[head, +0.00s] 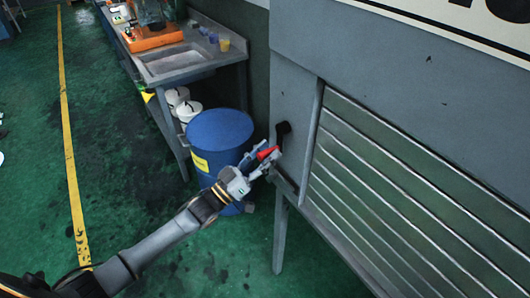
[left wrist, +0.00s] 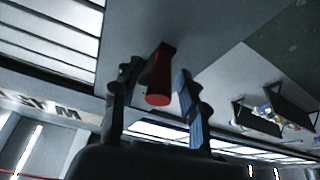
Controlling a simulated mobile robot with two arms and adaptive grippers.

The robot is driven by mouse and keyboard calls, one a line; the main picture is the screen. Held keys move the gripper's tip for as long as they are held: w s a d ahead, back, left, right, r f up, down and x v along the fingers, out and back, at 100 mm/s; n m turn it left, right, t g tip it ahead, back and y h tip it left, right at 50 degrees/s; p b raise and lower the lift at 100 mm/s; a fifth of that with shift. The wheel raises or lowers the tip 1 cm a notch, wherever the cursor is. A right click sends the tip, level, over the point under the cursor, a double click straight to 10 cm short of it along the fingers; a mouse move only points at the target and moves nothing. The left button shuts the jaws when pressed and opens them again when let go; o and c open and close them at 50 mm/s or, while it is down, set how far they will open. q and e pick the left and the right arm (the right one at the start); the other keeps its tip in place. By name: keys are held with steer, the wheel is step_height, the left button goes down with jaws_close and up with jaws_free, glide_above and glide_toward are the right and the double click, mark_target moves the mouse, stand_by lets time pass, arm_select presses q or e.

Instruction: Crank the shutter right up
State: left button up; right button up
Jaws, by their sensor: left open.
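The shutter (head: 400,190) is a panel of grey-green slats in the grey cabinet at the right of the head view, and the slats cover the part of the opening in view. A dark crank arm (head: 283,130) sits on the cabinet wall left of it, with a red handle (head: 267,153). My left gripper (head: 262,159) is open at the handle. In the left wrist view the red handle (left wrist: 158,80) points towards the camera between the two fingers (left wrist: 156,92). A gap shows at the right finger; contact at the left finger cannot be told. My right gripper is not in view.
A blue barrel (head: 218,132) stands just behind my left gripper. A bench with a sink (head: 172,60) and white buckets (head: 187,108) is beyond it. The green floor (head: 130,150) at the left is clear, with a yellow line.

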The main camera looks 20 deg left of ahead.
arm_select(q)
jaws_close()
